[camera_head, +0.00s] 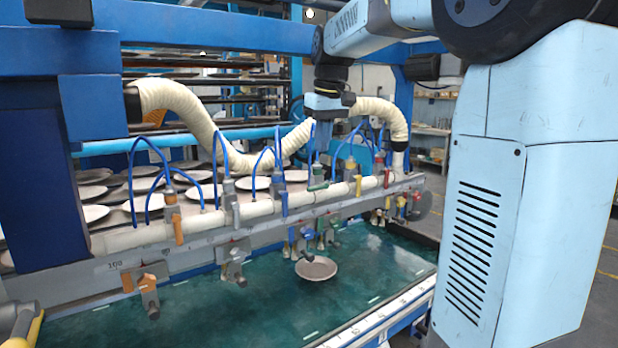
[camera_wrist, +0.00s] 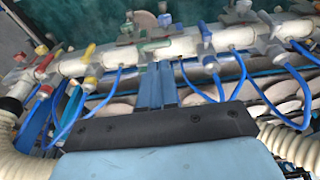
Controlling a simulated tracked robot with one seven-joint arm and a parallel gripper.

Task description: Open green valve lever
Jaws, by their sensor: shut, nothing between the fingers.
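The green valve lever (camera_head: 318,186) sits on the white pipe of the machine's rail, near the middle of the head view. In the wrist view the green lever (camera_wrist: 155,44) lies just beyond the fingertips, near the top centre. My gripper (camera_head: 321,155) points down above the rail in the head view, close over the green valve. In the wrist view my gripper (camera_wrist: 157,68) has its blue fingers together with nothing between them. I cannot tell whether the fingertips touch the lever.
Other valves stand along the pipe, including an orange lever (camera_head: 178,229) and a yellow lever (camera_wrist: 91,57). Blue hoses (camera_head: 217,160) loop up around the valves. Thick cream ducts (camera_head: 200,122) run behind. A round plate (camera_head: 316,268) lies over the green surface below.

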